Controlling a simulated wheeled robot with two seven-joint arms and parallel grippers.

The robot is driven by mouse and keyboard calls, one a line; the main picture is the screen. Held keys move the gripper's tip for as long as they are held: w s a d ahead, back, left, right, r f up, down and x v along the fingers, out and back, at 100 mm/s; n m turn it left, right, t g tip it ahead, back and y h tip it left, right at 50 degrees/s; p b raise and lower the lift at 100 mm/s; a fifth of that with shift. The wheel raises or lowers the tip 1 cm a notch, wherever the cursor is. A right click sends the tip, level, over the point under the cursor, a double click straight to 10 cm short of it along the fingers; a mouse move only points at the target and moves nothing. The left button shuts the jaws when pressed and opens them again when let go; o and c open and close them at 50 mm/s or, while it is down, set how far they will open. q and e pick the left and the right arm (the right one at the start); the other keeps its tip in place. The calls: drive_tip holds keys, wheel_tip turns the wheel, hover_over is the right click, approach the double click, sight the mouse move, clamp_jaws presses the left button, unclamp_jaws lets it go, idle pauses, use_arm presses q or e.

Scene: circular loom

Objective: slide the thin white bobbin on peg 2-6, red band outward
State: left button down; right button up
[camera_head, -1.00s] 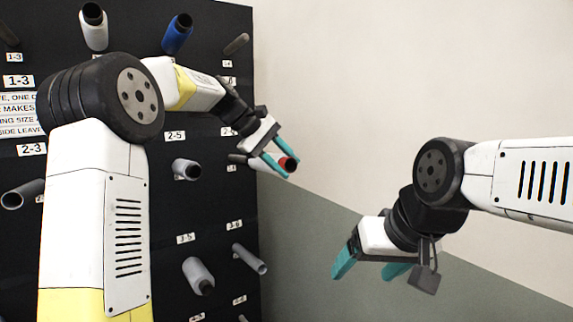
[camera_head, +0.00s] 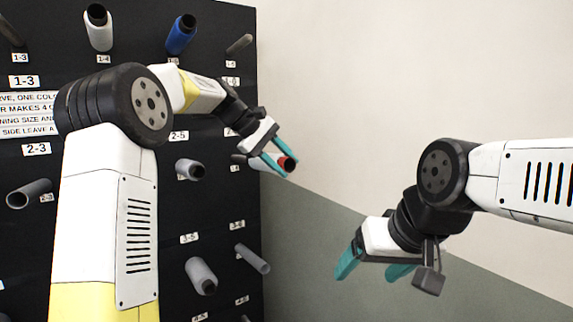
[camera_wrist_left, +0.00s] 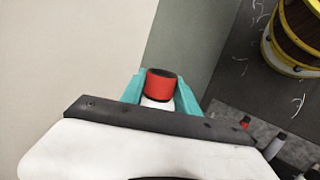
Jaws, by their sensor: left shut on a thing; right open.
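My left gripper (camera_head: 277,163) is shut on a thin white bobbin with a red band (camera_head: 288,164), in front of the board's right edge. The red-banded end points away from the board. In the left wrist view the red band (camera_wrist_left: 161,86) stands between the teal fingers, with a little white (camera_wrist_left: 155,104) below it. Peg 2-6 (camera_head: 239,158) is a grey rod directly behind the bobbin, roughly in line with it; I cannot tell whether the bobbin is around its tip. My right gripper (camera_head: 374,268) is open and empty, away from the board at the right.
The black board (camera_head: 215,215) carries several other pegs: a white bobbin (camera_head: 99,30), a blue bobbin (camera_head: 181,35) and grey ones (camera_head: 201,276). A yellow-banded barrel (camera_wrist_left: 292,38) shows in the left wrist view. Space right of the board is clear.

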sight(272, 157)
use_arm(q)
drive_tip(key=shift+w+a+f, duration=0.15)
drive_tip(key=shift+w+a, duration=0.4)
drive_tip(key=shift+w, duration=0.2)
drive_tip(key=shift+w+a+f, duration=0.1)
drive_tip(key=shift+w+a, duration=0.4)
drive_tip(key=shift+w, duration=0.25)
drive_tip(key=shift+w+a+f, duration=0.1)
drive_tip(key=shift+w+a, duration=0.35)
drive_tip(key=shift+w, duration=0.25)
drive_tip(key=shift+w+a+f, duration=0.15)
drive_tip(key=shift+w+a, duration=0.3)
drive_tip(key=shift+w, duration=0.25)
drive_tip(key=shift+w+a+f, duration=0.1)
drive_tip(key=shift+w+a, duration=0.35)
drive_tip(key=shift+w, duration=0.25)
drive_tip(key=shift+w+a+f, duration=0.2)
drive_tip(key=shift+w+a, duration=0.5)
drive_tip(key=shift+w, duration=0.35)
drive_tip(key=shift+w+a+f, duration=0.15)
drive_tip(key=shift+w+a, duration=0.5)
drive_tip(key=shift+w, duration=0.35)
drive_tip(key=shift+w+a, duration=0.1)
drive_tip(key=shift+w, duration=0.05)
drive_tip(key=shift+w+a, duration=0.1)
drive_tip(key=c, duration=0.8)
unclamp_jaws()
drive_tip(key=shift+c, duration=0.2)
